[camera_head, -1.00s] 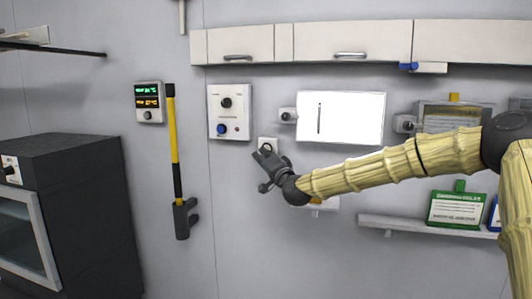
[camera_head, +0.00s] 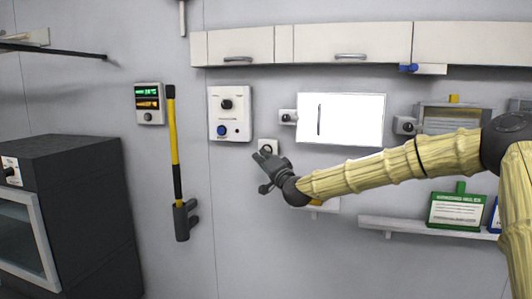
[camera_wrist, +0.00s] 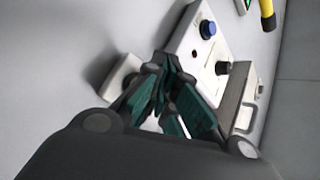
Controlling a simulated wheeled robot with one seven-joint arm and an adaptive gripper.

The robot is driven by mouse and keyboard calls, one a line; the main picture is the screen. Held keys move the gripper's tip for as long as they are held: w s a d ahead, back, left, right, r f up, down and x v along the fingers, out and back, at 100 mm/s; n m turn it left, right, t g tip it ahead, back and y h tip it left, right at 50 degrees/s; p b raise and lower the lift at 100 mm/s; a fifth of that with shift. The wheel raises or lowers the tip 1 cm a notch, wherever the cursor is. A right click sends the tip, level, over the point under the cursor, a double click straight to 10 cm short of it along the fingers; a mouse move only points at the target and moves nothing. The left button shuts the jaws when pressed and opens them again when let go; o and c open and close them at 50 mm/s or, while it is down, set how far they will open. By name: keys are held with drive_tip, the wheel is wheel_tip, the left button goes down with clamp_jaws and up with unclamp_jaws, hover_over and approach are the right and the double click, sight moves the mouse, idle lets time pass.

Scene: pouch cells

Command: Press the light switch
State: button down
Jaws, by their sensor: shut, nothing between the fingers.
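A small white wall plate (camera_head: 267,145) with a dark round part, which looks like the light switch, is on the grey wall just behind my gripper. My gripper (camera_head: 259,157) is shut and empty, with its tips at the plate's lower left. In the wrist view the shut fingers (camera_wrist: 163,68) overlap the edge of a white plate (camera_wrist: 123,78), which seems to be the same one. The fingers partly hide it, and I cannot tell whether they touch it.
A white panel (camera_head: 230,113) with a blue button and dark knob is above left. A yellow-handled tool (camera_head: 175,140) hangs to the left. A shelf (camera_head: 400,225) is at the lower right.

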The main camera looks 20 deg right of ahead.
drive_tip(key=shift+w+d+f+b, duration=0.1)
drive_tip(key=shift+w+d+b, duration=0.1)
drive_tip(key=shift+b, duration=0.15)
idle(0.3)
drive_tip(key=shift+w, duration=0.15)
drive_tip(key=shift+w+d, duration=0.1)
idle(0.7)
drive_tip(key=shift+b, duration=0.35)
drive_tip(key=shift+s+a, duration=0.3)
drive_tip(key=shift+s, duration=0.2)
drive_tip(key=shift+a, duration=0.1)
drive_tip(key=s+a, duration=0.1)
drive_tip(key=s+a+b, duration=0.1)
drive_tip(key=s, duration=0.1)
drive_tip(key=s+a, duration=0.1)
drive_tip(key=s, duration=0.1)
drive_tip(key=shift+a+b, duration=0.1)
drive_tip(key=shift+b, duration=0.25)
idle(1.0)
